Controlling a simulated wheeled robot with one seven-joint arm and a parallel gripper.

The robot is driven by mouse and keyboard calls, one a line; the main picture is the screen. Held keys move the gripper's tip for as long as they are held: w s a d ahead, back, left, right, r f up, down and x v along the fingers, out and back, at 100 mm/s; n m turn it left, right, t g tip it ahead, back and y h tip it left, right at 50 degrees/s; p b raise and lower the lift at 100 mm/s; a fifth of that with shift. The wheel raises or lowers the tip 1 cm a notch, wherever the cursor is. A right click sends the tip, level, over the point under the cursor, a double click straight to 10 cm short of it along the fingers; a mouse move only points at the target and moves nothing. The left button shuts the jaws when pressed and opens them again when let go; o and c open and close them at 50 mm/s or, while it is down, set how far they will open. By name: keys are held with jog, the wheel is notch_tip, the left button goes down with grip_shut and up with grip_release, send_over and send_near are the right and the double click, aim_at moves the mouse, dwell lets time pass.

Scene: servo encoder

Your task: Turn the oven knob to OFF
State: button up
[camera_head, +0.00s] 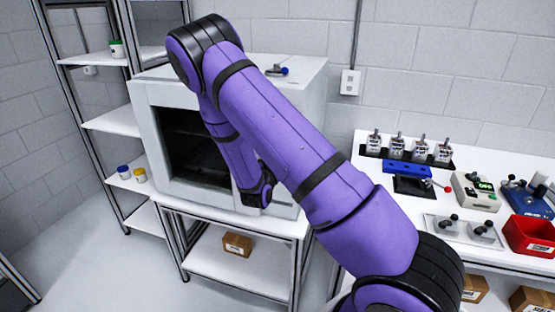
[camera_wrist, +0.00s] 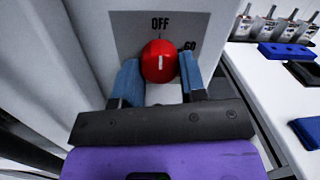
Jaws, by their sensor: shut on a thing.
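The oven (camera_head: 310,110) is a large white box with a dark open chamber, standing on a white table. Its red round knob (camera_wrist: 160,61) shows in the wrist view on a grey plate marked OFF at the top and 60 at the upper right. The white line on the knob points nearly straight up, towards OFF. My gripper (camera_wrist: 160,80) has its two blue fingers on the left and right sides of the knob, shut on it. In the head view my purple arm hides the knob and the gripper's fingertips.
A shelf rack (camera_head: 115,122) stands left of the oven. A cardboard box (camera_head: 237,244) lies on the lower shelf.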

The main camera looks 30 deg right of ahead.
jog(key=o, duration=0.9)
jog(key=shift+a, duration=0.1)
jog(key=v, duration=1)
jog(key=shift+s+a, duration=0.25)
jog(key=shift+s, duration=0.05)
